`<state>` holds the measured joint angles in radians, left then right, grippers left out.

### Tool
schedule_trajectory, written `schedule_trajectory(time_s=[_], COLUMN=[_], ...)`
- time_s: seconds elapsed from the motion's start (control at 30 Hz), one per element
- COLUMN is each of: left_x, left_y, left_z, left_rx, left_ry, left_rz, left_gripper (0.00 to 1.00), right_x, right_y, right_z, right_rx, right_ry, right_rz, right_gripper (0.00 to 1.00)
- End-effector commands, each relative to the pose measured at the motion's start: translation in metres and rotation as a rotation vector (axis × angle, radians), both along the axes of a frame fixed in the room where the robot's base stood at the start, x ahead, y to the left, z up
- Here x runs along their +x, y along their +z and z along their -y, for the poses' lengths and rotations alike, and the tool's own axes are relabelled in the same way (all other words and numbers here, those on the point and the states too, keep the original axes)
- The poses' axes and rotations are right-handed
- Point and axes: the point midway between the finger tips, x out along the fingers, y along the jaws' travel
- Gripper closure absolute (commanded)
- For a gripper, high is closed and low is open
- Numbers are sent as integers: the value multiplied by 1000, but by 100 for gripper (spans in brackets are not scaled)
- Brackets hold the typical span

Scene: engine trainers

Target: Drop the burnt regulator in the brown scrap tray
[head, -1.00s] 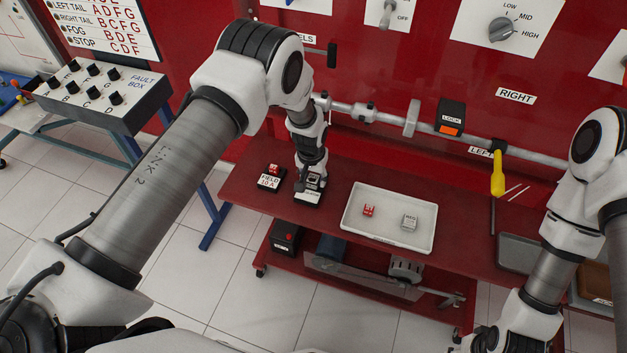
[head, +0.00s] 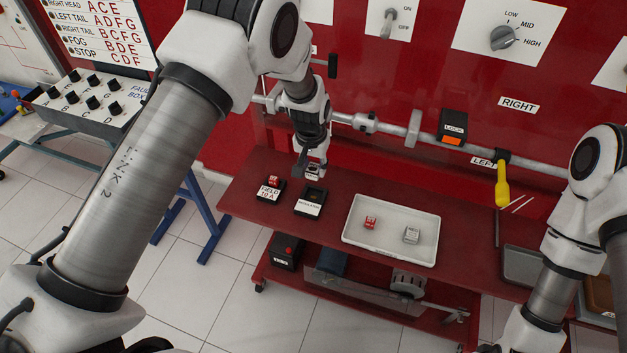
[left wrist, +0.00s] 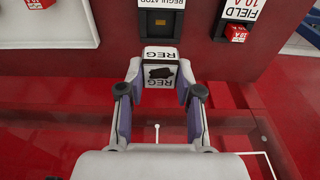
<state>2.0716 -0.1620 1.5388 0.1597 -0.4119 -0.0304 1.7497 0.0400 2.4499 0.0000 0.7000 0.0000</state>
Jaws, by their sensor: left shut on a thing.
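My left gripper (head: 308,165) is shut on the burnt regulator (left wrist: 160,80), a white block marked REG with a dark scorch mark on its face. The regulator also shows small in the head view (head: 312,172), just above and behind the regulator socket (head: 310,201), whose dark recess is empty. The brown scrap tray (head: 598,298) is at the right edge of the head view, partly cut off and partly behind my right arm. My right gripper is out of view.
A white tray (head: 358,237) holds a red fuse (head: 370,222) and another REG block (head: 411,235). The fuse holder (head: 270,190) stands left of the socket. A grey tray (head: 523,283) lies beside the brown one. A rail with a yellow-handled lever (head: 502,185) runs behind.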

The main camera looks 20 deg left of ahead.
Motion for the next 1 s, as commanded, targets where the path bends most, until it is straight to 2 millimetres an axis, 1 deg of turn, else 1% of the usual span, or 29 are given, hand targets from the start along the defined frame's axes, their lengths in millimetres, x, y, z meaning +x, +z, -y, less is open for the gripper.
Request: schedule_trajectory(time_s=[0.03, 0.13, 0.9, 1.0], left_x=[0, 0, 0, 0], left_y=[7, 17, 63, 66], left_z=[0, 0, 0, 0], left_rx=[0, 0, 0, 0], left_ry=[0, 0, 0, 0], left_rz=[2, 1, 1, 0], left_gripper=[100, 100, 100, 100], right_x=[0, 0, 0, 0], right_y=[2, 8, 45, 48], right_z=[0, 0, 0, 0], right_rx=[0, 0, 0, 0], right_ry=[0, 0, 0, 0], right_rz=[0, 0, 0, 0], right_gripper=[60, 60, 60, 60])
